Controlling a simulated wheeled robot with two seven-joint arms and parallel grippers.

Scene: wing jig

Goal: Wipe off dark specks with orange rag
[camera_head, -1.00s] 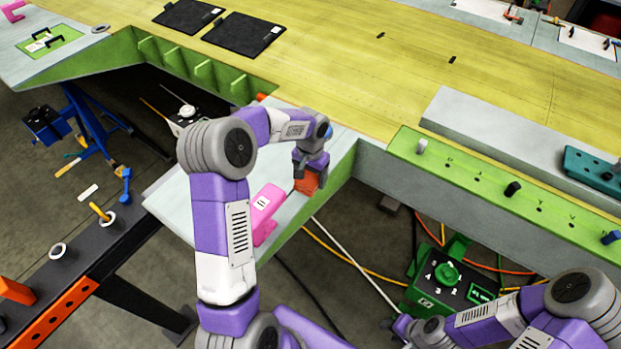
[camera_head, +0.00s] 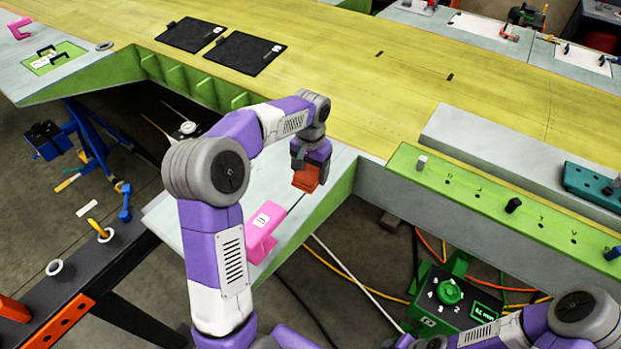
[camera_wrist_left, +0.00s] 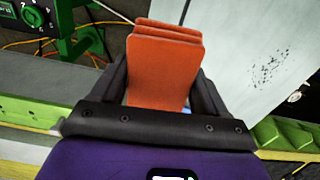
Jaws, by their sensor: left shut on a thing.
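My left gripper (camera_head: 307,162) is shut on the folded orange rag (camera_head: 306,178), held over the pale grey panel near its green right edge. In the left wrist view the rag (camera_wrist_left: 165,65) sits between the two dark fingers of the left gripper (camera_wrist_left: 165,90). A patch of dark specks (camera_wrist_left: 267,70) shows on the pale panel (camera_wrist_left: 245,40) to the right of the rag, apart from it. In the head view the specks are not visible. My right gripper is not in view; only part of the right arm shows at the lower right.
A pink clamp-like block (camera_head: 264,235) stands on the panel left of the rag. A green rail (camera_head: 480,195) with knobs lies to the right. A green control box (camera_head: 447,296) with cables sits below. Two black mats (camera_head: 243,53) lie on the yellow wing surface.

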